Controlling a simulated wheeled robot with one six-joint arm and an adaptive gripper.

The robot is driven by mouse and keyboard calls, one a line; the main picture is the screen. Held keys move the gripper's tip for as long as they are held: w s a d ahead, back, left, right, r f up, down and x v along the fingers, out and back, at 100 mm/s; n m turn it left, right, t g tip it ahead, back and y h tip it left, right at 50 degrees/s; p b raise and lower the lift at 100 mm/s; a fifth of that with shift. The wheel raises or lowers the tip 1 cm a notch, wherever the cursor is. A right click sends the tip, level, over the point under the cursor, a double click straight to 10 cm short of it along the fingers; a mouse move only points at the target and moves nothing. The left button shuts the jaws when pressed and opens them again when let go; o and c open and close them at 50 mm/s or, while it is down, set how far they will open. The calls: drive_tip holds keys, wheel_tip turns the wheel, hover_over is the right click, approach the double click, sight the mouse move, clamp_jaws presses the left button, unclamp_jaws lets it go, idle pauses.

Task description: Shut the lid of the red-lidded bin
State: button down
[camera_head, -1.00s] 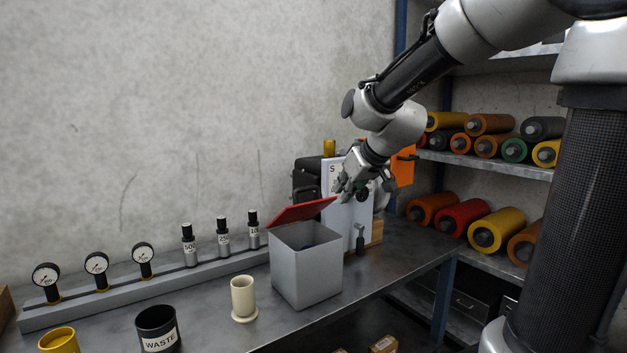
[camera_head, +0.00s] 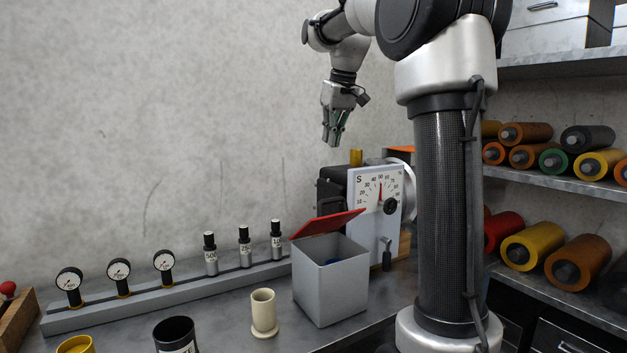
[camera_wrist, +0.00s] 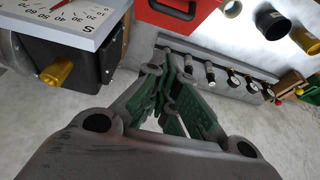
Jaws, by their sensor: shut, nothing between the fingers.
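The grey square bin (camera_head: 331,288) stands on the bench in the head view. Its red lid (camera_head: 327,223) is hinged at the back and stands open, tilted up, so the bin's mouth shows with something blue inside. In the wrist view the red lid (camera_wrist: 180,12) shows at the top with a dark handle on it. My gripper (camera_head: 332,142) hangs in the air above and behind the lid, pointing down, apart from it. Its fingers (camera_wrist: 172,100) are shut and empty.
A white dial box (camera_head: 375,200) with a black motor stands right behind the bin. A cream cup (camera_head: 263,312) and a black waste pot (camera_head: 175,336) stand to its left. A grey rail (camera_head: 185,297) with gauges runs along the wall. Shelves of rollers (camera_head: 533,245) are at right.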

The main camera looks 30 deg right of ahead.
hover_over(333, 200)
drive_tip(key=w, duration=0.4)
wheel_tip(333, 200, down, 10)
drive_tip(key=f, duration=0.1)
drive_tip(key=s+f, duration=0.1)
drive_tip(key=f, duration=0.1)
drive_tip(key=shift+s+f, duration=0.1)
drive_tip(key=shift+s, duration=0.25)
drive_tip(key=shift+s, duration=0.1)
drive_tip(key=shift+s+f+t, duration=0.5)
drive_tip(key=shift+s, duration=0.35)
drive_tip(key=shift+s+f+t, duration=0.5)
drive_tip(key=shift+s, duration=0.35)
drive_tip(key=s+f+t, duration=0.1)
drive_tip(key=s+f, duration=0.5)
drive_tip(key=f, duration=0.1)
drive_tip(key=shift+d+f, duration=0.15)
drive_tip(key=shift+f, duration=0.1)
drive_tip(key=shift+s, duration=0.1)
